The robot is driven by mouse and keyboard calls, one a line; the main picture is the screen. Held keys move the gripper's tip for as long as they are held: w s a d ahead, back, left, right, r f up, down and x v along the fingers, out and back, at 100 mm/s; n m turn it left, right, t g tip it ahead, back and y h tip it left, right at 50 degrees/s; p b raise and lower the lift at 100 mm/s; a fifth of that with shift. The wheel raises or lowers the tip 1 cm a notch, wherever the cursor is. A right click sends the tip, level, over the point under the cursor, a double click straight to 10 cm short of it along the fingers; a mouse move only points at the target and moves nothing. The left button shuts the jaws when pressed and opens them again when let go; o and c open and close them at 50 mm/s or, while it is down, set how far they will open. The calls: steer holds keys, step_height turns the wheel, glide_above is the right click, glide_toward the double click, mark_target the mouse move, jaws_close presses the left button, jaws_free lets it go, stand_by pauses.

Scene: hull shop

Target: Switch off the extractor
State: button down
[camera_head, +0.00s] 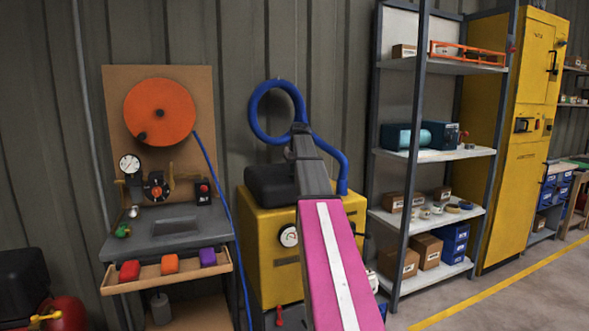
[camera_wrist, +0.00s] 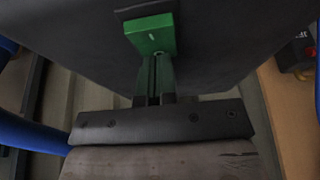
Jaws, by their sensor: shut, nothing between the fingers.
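The extractor is a yellow cabinet (camera_head: 259,240) with a dark motor housing (camera_head: 272,185) on top, a round gauge (camera_head: 289,236) and a thick blue hose (camera_head: 254,112). My pink and dark arm covers part of its right side. My gripper (camera_head: 299,128) is above the housing, in front of the hose. In the wrist view a green block with a white mark, seemingly a switch (camera_wrist: 150,34), sits against a dark surface. My gripper's shut fingers (camera_wrist: 155,68) reach up to it and hold nothing. Whether they touch it, I cannot tell.
On the left, a board carries an orange reel (camera_head: 160,111) above a grey bench (camera_head: 150,238) and a drawer (camera_head: 165,272) with coloured blocks. A metal shelf (camera_head: 430,155) stands close on the right. Open floor (camera_head: 500,300) lies at the lower right.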

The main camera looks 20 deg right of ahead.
steer(key=shift+f, duration=0.4)
steer(key=shift+s+f, duration=0.1)
steer(key=shift+s, duration=0.8)
steer(key=shift+r, duration=0.4)
steer(key=w+v, duration=0.1)
steer(key=v, duration=1.2)
steer(key=shift+r, duration=0.65)
steer(key=shift+w+d+r, duration=0.1)
steer(key=shift+w+d, duration=0.1)
steer(key=shift+w+r, duration=0.15)
steer(key=shift+w, duration=0.1)
